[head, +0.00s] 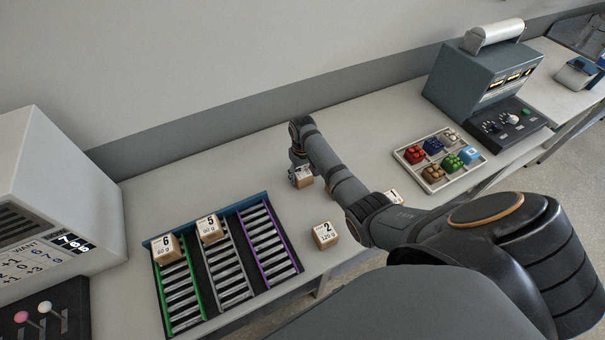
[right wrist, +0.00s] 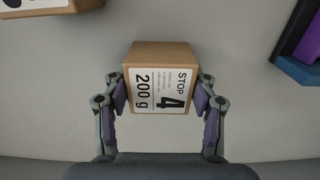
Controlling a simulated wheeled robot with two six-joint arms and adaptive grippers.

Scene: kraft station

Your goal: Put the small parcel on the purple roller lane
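In the head view my right gripper (head: 301,172) is around a small brown parcel marked 4, 200 g (head: 305,182), near the middle of the table. In the right wrist view the parcel (right wrist: 162,85) is between the two fingers (right wrist: 164,95), very close to both pads. I cannot tell whether the pads press on it, or whether it is clear of the table. The purple roller lane (head: 264,240) is the rightmost of three lanes and is empty. It lies left of and nearer than the gripper. My left gripper is not in view.
Parcel 6 (head: 166,249) is on the green lane and parcel 5 (head: 210,229) on the grey lane. Parcel 2 (head: 325,235) stands right of the purple lane. Another labelled parcel (head: 395,195) is mostly hidden by my right arm. A tray (head: 436,183) of coloured blocks stands farther right.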

